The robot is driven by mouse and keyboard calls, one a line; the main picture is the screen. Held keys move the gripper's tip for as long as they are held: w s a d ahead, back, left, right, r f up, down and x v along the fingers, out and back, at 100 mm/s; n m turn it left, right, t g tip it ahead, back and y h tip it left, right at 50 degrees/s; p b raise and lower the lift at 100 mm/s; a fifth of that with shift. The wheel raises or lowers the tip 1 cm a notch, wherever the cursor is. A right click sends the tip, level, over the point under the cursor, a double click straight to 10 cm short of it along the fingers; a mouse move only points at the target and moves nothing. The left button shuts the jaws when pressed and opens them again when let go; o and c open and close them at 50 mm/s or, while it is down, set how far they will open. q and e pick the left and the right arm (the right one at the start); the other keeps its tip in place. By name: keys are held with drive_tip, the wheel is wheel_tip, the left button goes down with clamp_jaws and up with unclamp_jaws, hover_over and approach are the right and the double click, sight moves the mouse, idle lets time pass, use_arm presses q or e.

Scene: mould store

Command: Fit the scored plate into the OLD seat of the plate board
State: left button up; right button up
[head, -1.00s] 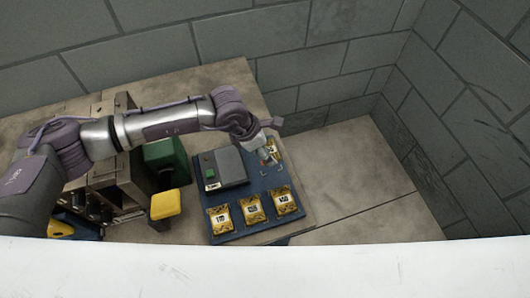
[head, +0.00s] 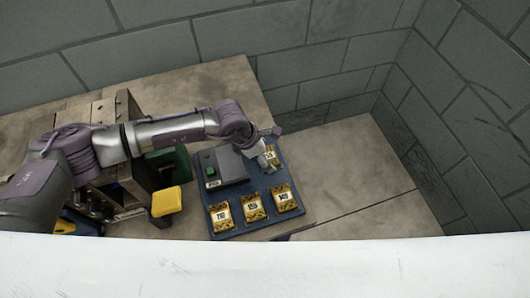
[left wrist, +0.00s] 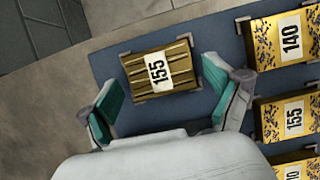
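The scored plate (left wrist: 140,72), gold-brown with long grooves and a white "155" label, lies between corner brackets on the blue plate board (left wrist: 108,62). It also shows at the far right of the board in the head view (head: 270,153). I cannot tell whether it sits fully flat. My left gripper (left wrist: 161,80) is open, its teal pads apart near the plate's two short sides, with no visible grip on it. In the head view the gripper (head: 270,160) partly hides that corner of the board. No seat marking "OLD" is readable. My right gripper is not in view.
Several patterned gold plates stand along the board's near edge, including a "155" plate (head: 253,208) and a "140" plate (head: 284,199). A grey box with a green button (head: 224,167) is on the board. A yellow-topped block (head: 166,202) stands left. Bare table (head: 340,160) lies right.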

use_arm(q)
drive_tip(key=shift+r, duration=0.1)
drive_tip(key=shift+r+p, duration=0.25)
drive_tip(key=shift+p, duration=0.05)
drive_tip(key=b+v, duration=0.1)
drive_tip(key=v, duration=1)
drive_tip(key=shift+r, duration=0.4)
drive_tip(key=shift+a, duration=0.15)
